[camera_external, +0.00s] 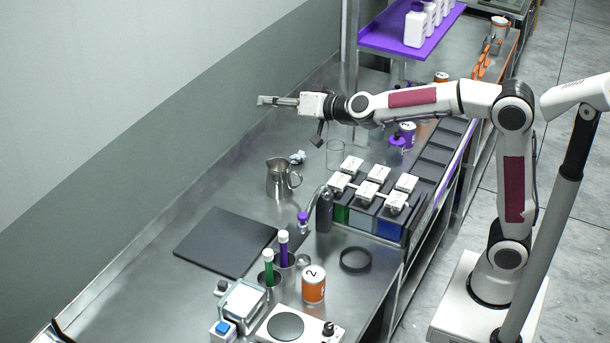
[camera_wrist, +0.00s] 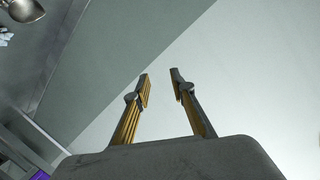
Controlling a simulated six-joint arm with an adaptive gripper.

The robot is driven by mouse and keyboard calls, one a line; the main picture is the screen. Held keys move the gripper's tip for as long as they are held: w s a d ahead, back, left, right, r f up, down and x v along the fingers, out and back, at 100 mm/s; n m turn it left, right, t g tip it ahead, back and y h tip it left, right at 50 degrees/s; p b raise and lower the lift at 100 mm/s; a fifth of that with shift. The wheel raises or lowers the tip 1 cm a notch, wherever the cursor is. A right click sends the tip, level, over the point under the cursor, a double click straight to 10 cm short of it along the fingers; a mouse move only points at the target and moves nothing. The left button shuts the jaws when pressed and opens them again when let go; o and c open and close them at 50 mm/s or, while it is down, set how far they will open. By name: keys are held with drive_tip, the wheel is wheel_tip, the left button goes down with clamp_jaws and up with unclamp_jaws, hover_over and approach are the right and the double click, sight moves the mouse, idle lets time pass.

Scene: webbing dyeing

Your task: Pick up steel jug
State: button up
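The steel jug (camera_external: 280,179) stands upright on the metal bench near the wall, left of the block of dye vats, with its handle to the right. In the wrist view part of a shiny metal vessel, likely the jug (camera_wrist: 22,8), shows at the top left corner. My gripper (camera_external: 262,101) is up above the bench, higher than the jug, and points left toward the wall. In the wrist view its two fingers (camera_wrist: 160,75) are apart with nothing between them. The gripper does not touch the jug.
A clear glass beaker (camera_external: 335,154) and a small crumpled item (camera_external: 297,157) stand close to the jug. A dark flat board (camera_external: 225,242) lies in front. The vats with white lids (camera_external: 367,190) and a dark bottle (camera_external: 324,211) are to the right. Bench left of the jug is clear.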

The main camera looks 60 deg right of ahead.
drive_tip(key=w+d+f+m+h, duration=0.4)
drive_tip(key=w, duration=0.3)
drive_tip(key=m+g+h, duration=0.7)
drive_tip(key=g+h, duration=0.1)
drive_tip(key=g, duration=0.1)
hover_over(284, 180)
drive_tip(key=w+a, duration=0.1)
drive_tip(key=a, duration=0.3)
wheel_tip(284, 180, down, 19)
drive_tip(key=s+f+m+g, duration=0.1)
drive_tip(key=s+f+g, duration=0.4)
drive_tip(key=f, duration=0.5)
drive_tip(key=shift+s+a+f+m+h, duration=0.3)
drive_tip(key=shift+s+h, duration=0.1)
drive_tip(key=shift+s, duration=0.3)
drive_tip(key=shift+d, duration=0.15)
drive_tip(key=shift+x, duration=1.2)
